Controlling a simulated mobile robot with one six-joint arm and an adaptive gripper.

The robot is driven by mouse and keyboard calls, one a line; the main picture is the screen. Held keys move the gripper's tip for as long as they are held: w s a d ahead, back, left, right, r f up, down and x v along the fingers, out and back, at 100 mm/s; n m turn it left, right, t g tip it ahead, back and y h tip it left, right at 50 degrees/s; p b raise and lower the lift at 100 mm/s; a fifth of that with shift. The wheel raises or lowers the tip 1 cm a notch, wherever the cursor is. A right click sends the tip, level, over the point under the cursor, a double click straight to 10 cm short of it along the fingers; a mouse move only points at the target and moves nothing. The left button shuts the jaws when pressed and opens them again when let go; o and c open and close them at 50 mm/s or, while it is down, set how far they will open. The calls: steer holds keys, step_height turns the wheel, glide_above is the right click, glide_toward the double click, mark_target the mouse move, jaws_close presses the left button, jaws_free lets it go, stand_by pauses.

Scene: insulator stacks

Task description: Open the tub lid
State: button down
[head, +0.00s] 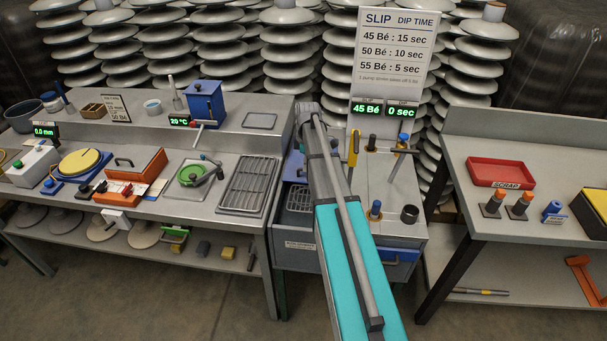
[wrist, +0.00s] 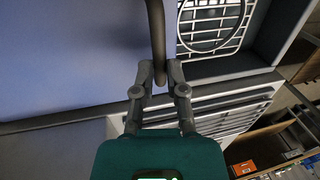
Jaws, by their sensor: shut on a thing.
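The tub (head: 298,246) is the grey box at the centre of the head view, largely covered by my arm. A blue panel, apparently its lid (head: 293,166), shows left of my arm, with a grey rack in front of it. In the wrist view the blue lid panel (wrist: 75,60) fills the left side. A dark grey bar handle (wrist: 155,30) runs down along it. My gripper (wrist: 160,76) is shut on the handle's lower end. In the head view my gripper is hidden behind my arm.
The dip station's grey top (head: 387,190) carries upright tools and a dark cup (head: 410,214). Benches stand on both sides; a red scrap tray (head: 501,172) is on the right one.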

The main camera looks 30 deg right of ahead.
steer(key=w+d, duration=0.1)
steer(key=w, duration=0.1)
steer(key=w+d, duration=0.1)
steer(key=w, duration=0.1)
steer(key=w+d, duration=0.2)
steer(key=shift+s, duration=0.1)
steer(key=c, duration=0.7)
jaws_free()
